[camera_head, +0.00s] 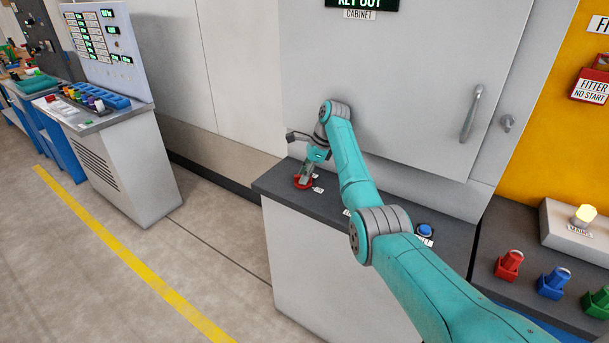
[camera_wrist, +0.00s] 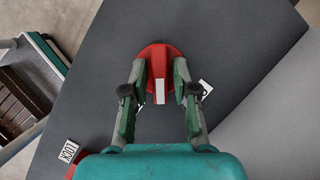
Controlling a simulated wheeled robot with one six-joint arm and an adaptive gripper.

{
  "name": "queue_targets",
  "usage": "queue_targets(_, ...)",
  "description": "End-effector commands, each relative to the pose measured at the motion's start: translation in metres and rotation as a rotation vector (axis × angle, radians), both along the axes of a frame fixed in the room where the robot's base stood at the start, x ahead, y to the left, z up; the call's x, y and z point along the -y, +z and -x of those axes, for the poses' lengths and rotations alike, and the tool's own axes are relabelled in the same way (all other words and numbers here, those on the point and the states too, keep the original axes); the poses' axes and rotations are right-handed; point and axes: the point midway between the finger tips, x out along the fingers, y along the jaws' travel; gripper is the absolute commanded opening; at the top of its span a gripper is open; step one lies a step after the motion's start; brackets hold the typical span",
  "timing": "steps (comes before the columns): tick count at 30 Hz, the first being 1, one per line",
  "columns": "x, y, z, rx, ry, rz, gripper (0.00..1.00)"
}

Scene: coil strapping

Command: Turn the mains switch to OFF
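The mains switch is a red round knob with a white stripe (camera_wrist: 160,88), set on the dark grey top of a cabinet. It also shows as a red disc in the head view (camera_head: 301,183). My gripper (camera_wrist: 160,72) is over the knob, with one finger on each side of its raised bar. The fingers look spread, with slight gaps to the bar; contact is hard to judge. In the head view my gripper (camera_head: 305,176) points down at the switch and hides part of it. White labels (camera_head: 318,190) lie beside the knob; their text is unreadable.
The grey key-out cabinet (camera_head: 400,75) rises right behind the switch. A blue button (camera_head: 425,230) sits on the same top, to the right. A lit lamp box (camera_head: 575,232) and coloured padlocks (camera_head: 509,265) are further right. A control desk (camera_head: 115,150) stands left across free floor.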

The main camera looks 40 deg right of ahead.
Motion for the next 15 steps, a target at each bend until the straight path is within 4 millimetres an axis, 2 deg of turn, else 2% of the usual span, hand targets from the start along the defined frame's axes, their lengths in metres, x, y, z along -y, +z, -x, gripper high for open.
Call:
queue_targets(10,0.0,0.002,0.0,0.001,0.0,0.0,0.41)
queue_targets(15,0.0,0.02,-0.001,0.003,0.0,0.002,0.41)
